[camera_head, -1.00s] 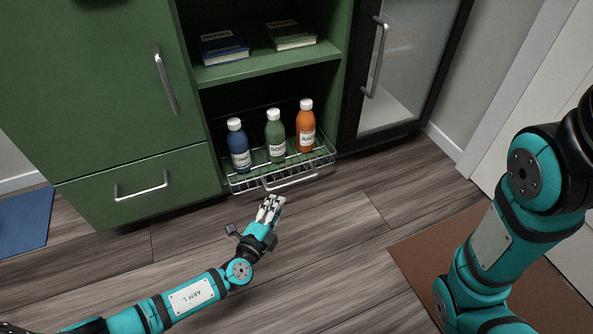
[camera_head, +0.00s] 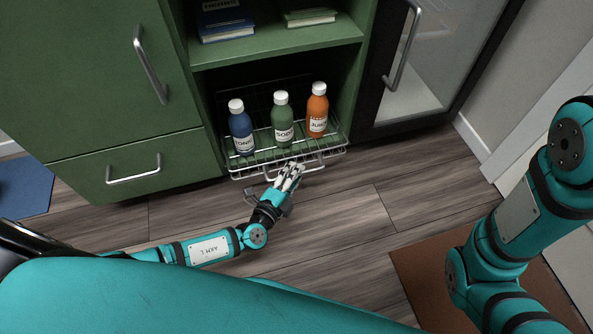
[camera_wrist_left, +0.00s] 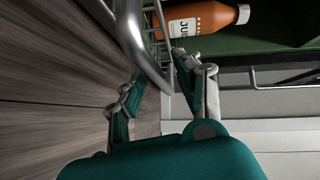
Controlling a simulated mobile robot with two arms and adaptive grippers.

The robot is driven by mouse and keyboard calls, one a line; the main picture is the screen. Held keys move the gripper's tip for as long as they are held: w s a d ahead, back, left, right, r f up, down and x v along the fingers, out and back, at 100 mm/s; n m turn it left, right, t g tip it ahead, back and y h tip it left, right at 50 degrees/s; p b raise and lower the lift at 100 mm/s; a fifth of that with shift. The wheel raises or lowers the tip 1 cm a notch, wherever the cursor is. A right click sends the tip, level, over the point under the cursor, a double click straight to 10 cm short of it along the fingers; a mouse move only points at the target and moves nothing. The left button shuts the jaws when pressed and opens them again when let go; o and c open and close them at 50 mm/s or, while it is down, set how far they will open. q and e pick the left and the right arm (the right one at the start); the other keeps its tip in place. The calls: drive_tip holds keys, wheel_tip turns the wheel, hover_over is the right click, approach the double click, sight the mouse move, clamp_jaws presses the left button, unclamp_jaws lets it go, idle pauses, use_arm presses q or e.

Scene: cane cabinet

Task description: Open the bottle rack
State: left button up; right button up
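The bottle rack (camera_head: 240,172) is a silver wire basket at the bottom of the green cabinet's open bay, its front sticking out a little. A blue bottle (camera_head: 241,130), a green bottle (camera_head: 283,122) and an orange bottle (camera_head: 317,112) stand in it. The rack's handle (camera_head: 318,164) is a bar along its front, partly hidden by my left gripper (camera_head: 290,174). In the left wrist view, the fingers of my left gripper (camera_wrist_left: 155,85) are spread, with the thick handle bar (camera_wrist_left: 132,40) reaching between them; contact is unclear. My right gripper is out of view.
A green drawer (camera_head: 135,172) and door (camera_head: 80,80) are shut to the left. A black-framed glass door (camera_head: 430,60) is on the right. Books (camera_head: 225,25) lie on the shelf (camera_head: 280,45) above.

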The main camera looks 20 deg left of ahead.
use_arm(q)
drive_tip(key=shift+c, duration=0.4)
clamp_jaws()
drive_tip(key=shift+s, duration=0.1)
drive_tip(key=s+d, duration=0.1)
drive_tip(key=s+d+b, duration=0.1)
drive_tip(key=s, duration=0.1)
drive_tip(key=s+d, duration=0.1)
drive_tip(key=shift+s+f, duration=0.15)
